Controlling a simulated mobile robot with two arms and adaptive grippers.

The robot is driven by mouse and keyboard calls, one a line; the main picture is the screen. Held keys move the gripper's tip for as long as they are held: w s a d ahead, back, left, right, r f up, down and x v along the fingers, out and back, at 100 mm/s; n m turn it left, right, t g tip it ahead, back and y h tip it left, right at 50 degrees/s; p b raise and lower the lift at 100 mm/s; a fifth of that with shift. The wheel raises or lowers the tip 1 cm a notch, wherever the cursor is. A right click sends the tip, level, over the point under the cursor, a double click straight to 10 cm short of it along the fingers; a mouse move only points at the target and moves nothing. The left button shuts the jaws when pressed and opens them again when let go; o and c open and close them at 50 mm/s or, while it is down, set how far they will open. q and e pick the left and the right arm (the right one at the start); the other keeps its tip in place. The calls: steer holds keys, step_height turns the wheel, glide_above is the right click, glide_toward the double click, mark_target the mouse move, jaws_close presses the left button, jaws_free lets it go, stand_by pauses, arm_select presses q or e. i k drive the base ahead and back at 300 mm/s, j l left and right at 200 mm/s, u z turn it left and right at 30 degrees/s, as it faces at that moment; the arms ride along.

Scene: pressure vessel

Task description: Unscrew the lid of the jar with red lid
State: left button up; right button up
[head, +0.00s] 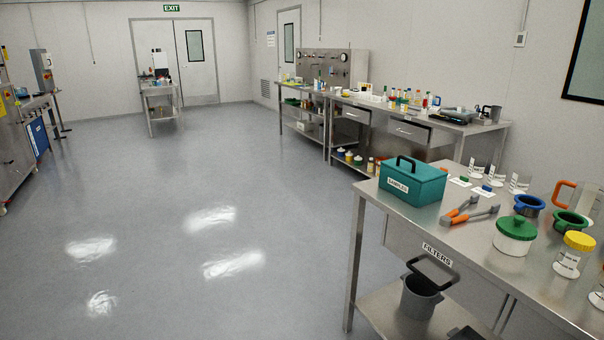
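I cannot clearly make out a jar with a red lid in the head view. Small red-topped items (425,103) stand among the bottles on the far bench, too small to tell whether one is a jar. Several small lidded jars (348,156) sit on that bench's lower shelf, with lid colours hard to tell. On the near bench stand a white jar with a green lid (516,228) and a clear container with a yellow lid (579,241). Neither of my grippers is in view.
The near steel bench (462,248) at right holds a teal samples box (412,184), orange-handled pliers (470,208), cups and beakers. A grey bucket (420,297) sits on its lower shelf. The far bench (490,128) is behind it. The grey floor (150,220) is open at left and centre.

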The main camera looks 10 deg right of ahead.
mark_target(391, 103)
steer(key=i+u, duration=0.2)
steer(key=i, duration=0.35)
steer(key=i+l+u, duration=0.15)
steer(key=i, duration=0.35)
steer(key=i+l+u, duration=0.2)
steer(key=i, duration=0.35)
steer(key=i+z, duration=0.1)
steer(key=i, duration=0.55)
steer(key=i+j+z, duration=0.1)
steer(key=i, duration=0.55)
steer(key=i+j+z, duration=0.1)
steer(key=i, duration=0.6)
steer(key=i+l+z, duration=0.25)
steer(key=z, duration=0.15)
steer(key=i+z, duration=0.8)
steer(key=i, duration=0.15)
steer(key=i+j+z, duration=0.1)
steer(key=i+z, duration=0.3)
steer(key=i+j+z, duration=0.25)
steer(key=z, duration=0.15)
steer(key=i+l, duration=0.1)
steer(key=i, duration=0.6)
steer(key=i+u, duration=0.15)
steer(key=i, duration=0.55)
steer(key=i+l, duration=0.2)
steer(key=i, duration=0.5)
